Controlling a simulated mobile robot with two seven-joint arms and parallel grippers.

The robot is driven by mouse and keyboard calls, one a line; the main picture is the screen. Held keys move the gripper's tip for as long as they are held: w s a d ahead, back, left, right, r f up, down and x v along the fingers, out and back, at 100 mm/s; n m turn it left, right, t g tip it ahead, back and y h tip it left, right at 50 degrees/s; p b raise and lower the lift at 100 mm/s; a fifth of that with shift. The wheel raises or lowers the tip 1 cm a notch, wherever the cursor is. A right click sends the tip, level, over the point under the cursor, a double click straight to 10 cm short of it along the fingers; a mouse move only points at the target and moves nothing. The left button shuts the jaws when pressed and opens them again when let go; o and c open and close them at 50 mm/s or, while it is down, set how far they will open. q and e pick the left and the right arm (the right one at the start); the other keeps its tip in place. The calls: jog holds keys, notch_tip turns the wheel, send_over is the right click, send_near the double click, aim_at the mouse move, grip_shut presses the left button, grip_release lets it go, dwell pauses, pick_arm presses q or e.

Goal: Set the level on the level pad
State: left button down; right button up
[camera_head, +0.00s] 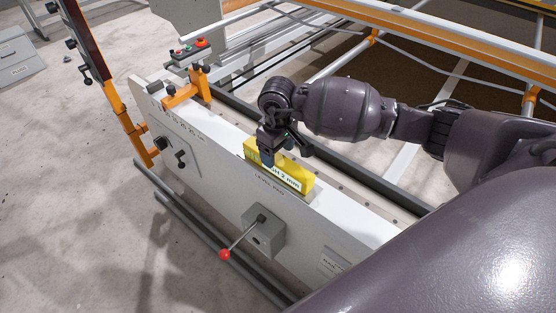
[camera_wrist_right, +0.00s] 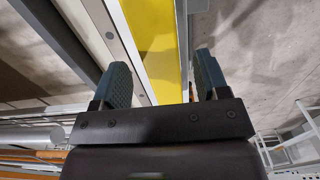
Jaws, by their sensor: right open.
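The level (camera_head: 301,178) is a yellow bar with a white label, lying on top of the white gantry end beam, right above the printed "LEVEL PAD" mark (camera_head: 269,184). My right gripper (camera_head: 268,155) is over the level's left part and hides some of it. In the right wrist view the level (camera_wrist_right: 155,40) runs away between the two blue-grey fingertips of my right gripper (camera_wrist_right: 165,82), which are spread apart. Whether the fingers touch the level cannot be told. My left gripper is in neither view.
A grey box with a red-knobbed lever (camera_head: 225,254) sits on the beam's front face. An orange bracket (camera_head: 188,91) and a button box (camera_head: 189,52) stand at the beam's far left end. Rails and the frame lie behind; bare floor (camera_head: 75,210) is in front.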

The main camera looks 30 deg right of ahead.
aim_at(277, 158)
notch_tip(277, 158, up, 6)
jog(key=shift+f, duration=0.1)
jog(key=shift+r, duration=0.6)
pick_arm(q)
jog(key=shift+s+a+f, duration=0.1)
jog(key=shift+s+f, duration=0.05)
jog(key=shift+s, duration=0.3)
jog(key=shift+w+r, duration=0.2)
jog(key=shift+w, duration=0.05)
